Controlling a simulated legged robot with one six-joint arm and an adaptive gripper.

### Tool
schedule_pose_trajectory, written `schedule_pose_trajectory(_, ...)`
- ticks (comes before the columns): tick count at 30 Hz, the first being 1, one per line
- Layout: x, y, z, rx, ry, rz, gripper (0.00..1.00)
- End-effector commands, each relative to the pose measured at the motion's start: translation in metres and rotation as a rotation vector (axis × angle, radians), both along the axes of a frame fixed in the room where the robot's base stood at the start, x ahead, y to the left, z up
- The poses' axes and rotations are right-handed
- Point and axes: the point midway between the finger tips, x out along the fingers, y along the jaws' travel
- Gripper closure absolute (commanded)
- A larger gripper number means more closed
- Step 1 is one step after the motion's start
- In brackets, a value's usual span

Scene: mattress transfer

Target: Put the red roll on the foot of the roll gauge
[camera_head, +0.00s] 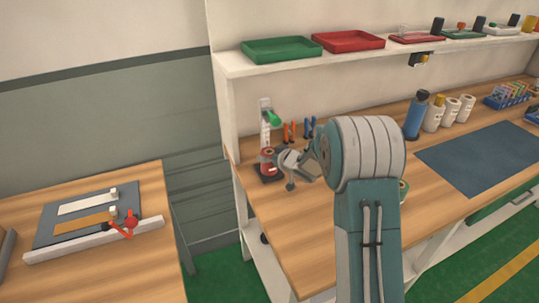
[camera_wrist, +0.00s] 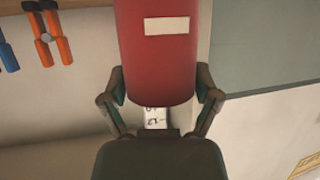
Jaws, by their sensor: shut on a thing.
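The red roll (camera_wrist: 160,60) has a white label on its side and fills the upper middle of the wrist view. My gripper (camera_wrist: 160,88) is shut on it, one finger on each side. In the head view the red roll (camera_head: 267,157) is upright at the roll gauge, over its dark foot (camera_head: 271,178). I cannot tell whether the roll touches the foot. The roll gauge (camera_head: 265,112) has a pale upright scale with a green slider (camera_head: 273,118) above the roll. Part of the scale (camera_wrist: 156,117) shows behind the roll in the wrist view.
Orange pliers (camera_head: 289,132) and blue pliers (camera_head: 309,127) hang behind the bench, right of the gauge. A shelf with a green tray (camera_head: 281,49) and red tray (camera_head: 348,41) runs above. A blue bottle (camera_head: 416,115) and white rolls stand farther right. A blue mat (camera_head: 485,158) lies clear.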

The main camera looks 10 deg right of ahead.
Motion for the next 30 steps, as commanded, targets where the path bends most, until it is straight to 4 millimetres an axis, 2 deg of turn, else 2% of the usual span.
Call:
schedule_pose_trajectory(3,0.000,0.000,-0.001,0.000,-0.001,0.000,0.81)
schedule_pose_trajectory(4,0.000,0.000,-0.002,0.000,0.001,0.000,0.11)
schedule_pose_trajectory(5,0.000,0.000,-0.002,0.000,0.001,0.000,0.00)
schedule_pose_trajectory(20,-0.002,-0.002,0.002,0.000,0.000,-0.001,0.00)
schedule_pose_trajectory(23,-0.013,-0.008,0.007,0.001,0.000,-0.004,0.00)
schedule_pose_trajectory(30,-0.056,-0.027,0.026,0.000,0.000,-0.003,0.00)
